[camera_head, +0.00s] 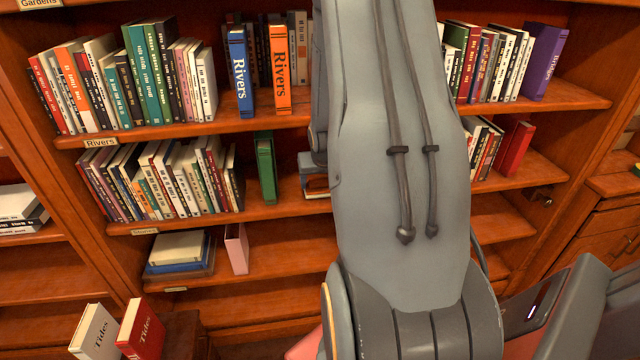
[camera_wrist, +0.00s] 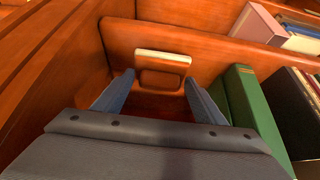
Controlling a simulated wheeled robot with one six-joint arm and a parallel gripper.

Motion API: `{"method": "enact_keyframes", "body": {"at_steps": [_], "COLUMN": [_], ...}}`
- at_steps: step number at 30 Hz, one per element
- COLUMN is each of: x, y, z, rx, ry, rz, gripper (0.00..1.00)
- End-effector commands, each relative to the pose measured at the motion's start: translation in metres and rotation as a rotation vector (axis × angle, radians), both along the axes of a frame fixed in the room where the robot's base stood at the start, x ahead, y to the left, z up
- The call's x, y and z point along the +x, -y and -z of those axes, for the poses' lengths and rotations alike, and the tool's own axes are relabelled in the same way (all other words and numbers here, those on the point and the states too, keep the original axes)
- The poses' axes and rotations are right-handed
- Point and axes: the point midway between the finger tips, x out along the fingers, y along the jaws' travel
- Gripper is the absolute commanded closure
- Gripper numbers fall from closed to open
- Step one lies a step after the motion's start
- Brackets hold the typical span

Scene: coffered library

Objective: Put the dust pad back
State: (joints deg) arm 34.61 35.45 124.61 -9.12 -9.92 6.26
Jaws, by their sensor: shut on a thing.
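The dust pad (camera_wrist: 161,60), a small block with a cream strip along one edge and a brown face, shows between the fingertips of my gripper (camera_wrist: 160,92) in the wrist view. My gripper is shut on it, with one blue-grey finger at each side. In the head view my gripper (camera_head: 314,172) is at the middle shelf, right of a green book (camera_head: 265,168), and my arm hides much of it. The green book also shows close to the right finger in the wrist view (camera_wrist: 248,105). Whether the pad touches the shelf board, I cannot tell.
Book rows stand left and right on the shelves. A blue book (camera_head: 240,75) and an orange book (camera_head: 280,70) stand above. A pink book (camera_head: 237,248) is on the lower shelf. Two Tides books (camera_head: 140,330) stand at the front left. My arm hides the middle of the bookcase.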

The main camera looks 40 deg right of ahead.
Motion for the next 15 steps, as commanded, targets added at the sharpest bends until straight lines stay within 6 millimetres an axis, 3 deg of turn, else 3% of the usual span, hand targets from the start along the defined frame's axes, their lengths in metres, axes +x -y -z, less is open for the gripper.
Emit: {"method": "enact_keyframes", "body": {"at_steps": [5, 15], "x": [0.000, 0.000], "y": [0.000, 0.000], "z": [0.016, 0.019], "rx": [0.000, -0.001], "ry": [0.000, 0.002], "rz": [0.000, 0.000], "gripper": [0.61, 0.61]}}
